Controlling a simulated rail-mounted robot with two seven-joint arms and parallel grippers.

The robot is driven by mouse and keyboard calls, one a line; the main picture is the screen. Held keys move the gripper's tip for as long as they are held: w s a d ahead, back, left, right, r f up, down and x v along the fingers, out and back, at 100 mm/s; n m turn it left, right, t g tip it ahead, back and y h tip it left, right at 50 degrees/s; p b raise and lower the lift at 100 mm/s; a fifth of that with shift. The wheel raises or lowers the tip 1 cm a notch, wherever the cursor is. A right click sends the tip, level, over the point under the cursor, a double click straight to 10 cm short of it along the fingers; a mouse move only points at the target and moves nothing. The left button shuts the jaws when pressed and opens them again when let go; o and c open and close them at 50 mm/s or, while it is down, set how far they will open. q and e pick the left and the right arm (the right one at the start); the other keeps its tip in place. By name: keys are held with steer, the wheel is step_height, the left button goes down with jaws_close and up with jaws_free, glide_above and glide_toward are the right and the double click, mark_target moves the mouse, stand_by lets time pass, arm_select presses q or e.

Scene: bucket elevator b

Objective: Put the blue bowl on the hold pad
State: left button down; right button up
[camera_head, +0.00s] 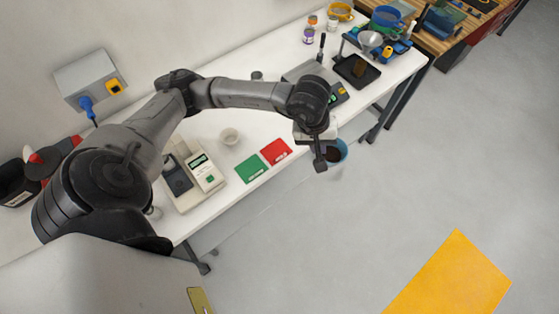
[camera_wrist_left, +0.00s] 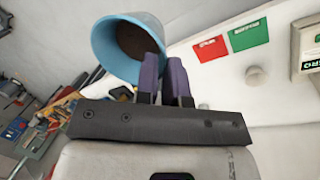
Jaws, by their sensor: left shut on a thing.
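My left gripper (camera_head: 320,158) is out past the front edge of the white table. In the left wrist view the gripper (camera_wrist_left: 164,72) has its two purple fingers shut on the wall of the light blue bowl (camera_wrist_left: 103,50). The bowl has dark brown contents. In the head view the bowl (camera_head: 342,146) is partly hidden behind the gripper. A red pad (camera_head: 275,152) and a green pad (camera_head: 251,168) lie side by side near the table's front edge, left of the gripper. Their lettering is too small to read surely. Both pads are bare. My right gripper is not in view.
A dark tray (camera_head: 357,71), a funnel (camera_head: 370,40) and small jars are at the table's far end. An orange floor mat (camera_head: 452,280) lies at the lower right.

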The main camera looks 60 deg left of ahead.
arm_select(q)
steer(key=shift+s+a+f+n+t+y+b, duration=0.1)
steer(key=shift+s+a+f+n+y+b, duration=0.9)
steer(key=shift+a+f, duration=3.1)
steer(key=shift+s+a+f+n+t+h+b, duration=0.1)
steer(key=shift+s+a+f+n+h+b, duration=0.25)
steer(key=shift+a+f+n+b, duration=3.55)
steer(key=shift+s+a+f+m+t+y+p, duration=0.1)
steer(key=shift+s+a+f+m+y+p, duration=0.5)
steer(key=shift+a+f, duration=3.65)
steer(key=shift+n, duration=0.3)
steer(key=d+f, duration=0.4)
steer(key=shift+s+d+f, duration=0.15)
steer(key=shift+d+f, duration=0.05)
steer(key=shift+f, duration=0.1)
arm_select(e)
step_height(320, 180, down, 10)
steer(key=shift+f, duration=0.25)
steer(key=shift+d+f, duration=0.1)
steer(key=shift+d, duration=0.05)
arm_select(q)
steer(key=shift+f, duration=0.2)
steer(key=c, duration=1.2)
jaws_free()
steer(key=shift+r, duration=0.1)
